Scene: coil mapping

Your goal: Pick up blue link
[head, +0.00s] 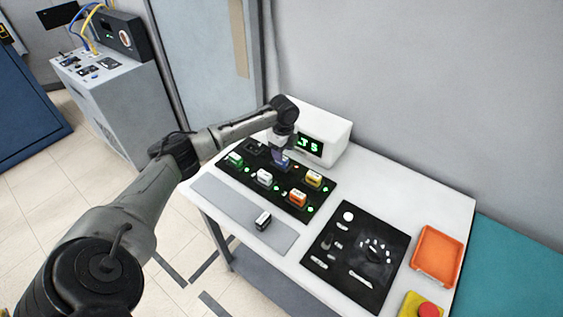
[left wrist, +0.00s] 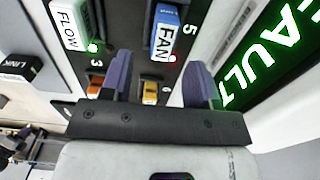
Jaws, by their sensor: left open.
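The blue link (head: 281,161) stands in the back row of the black link panel (head: 227,172). In the left wrist view the blue link (left wrist: 166,29), with a white label reading FAN, is beside the number 5. My left gripper (head: 280,147) is over it in the head view and hides part of it. In the left wrist view my left gripper (left wrist: 158,60) is open, with one finger to each side below the blue link. Nothing shows between the fingers as held. I cannot tell the exact height gap. My right gripper is not in view.
Green (head: 235,159), white (head: 264,177), orange (head: 297,198) and yellow (head: 314,179) links stand nearby on the panel. A dark link (head: 263,220) lies on the grey strip (head: 225,205). A white display box (head: 325,135) stands close behind. An orange tray (head: 437,256) is at right.

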